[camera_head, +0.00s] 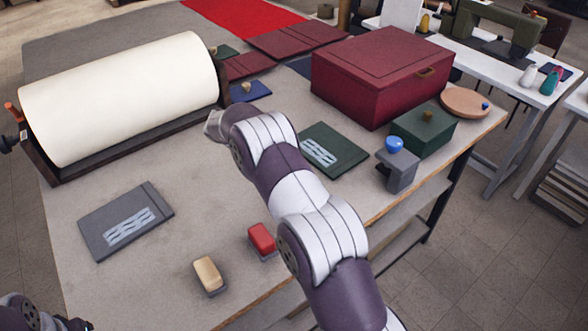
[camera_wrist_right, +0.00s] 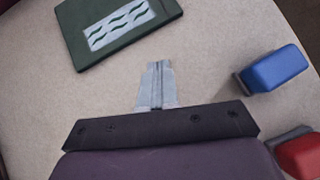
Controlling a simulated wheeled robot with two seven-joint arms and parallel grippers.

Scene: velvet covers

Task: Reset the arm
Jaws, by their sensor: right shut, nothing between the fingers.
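My right arm reaches in from the bottom right of the head view, over the table. Its gripper (camera_head: 213,125) is at the far end of the arm, largely hidden behind its own wrist. In the right wrist view the fingers (camera_wrist_right: 157,85) are together and empty, above the bare tabletop. A dark green cover with a pale wavy pattern (camera_wrist_right: 122,26) lies beyond the fingertips there; it also shows right of the arm in the head view (camera_head: 333,150). Part of my left arm shows at the bottom left corner of the head view; its gripper fingers are out of sight.
A large cream roll (camera_head: 120,95) stands at the back left. A grey patterned cover (camera_head: 125,220), a cream block (camera_head: 208,274) and a red block (camera_head: 262,240) lie near the front.

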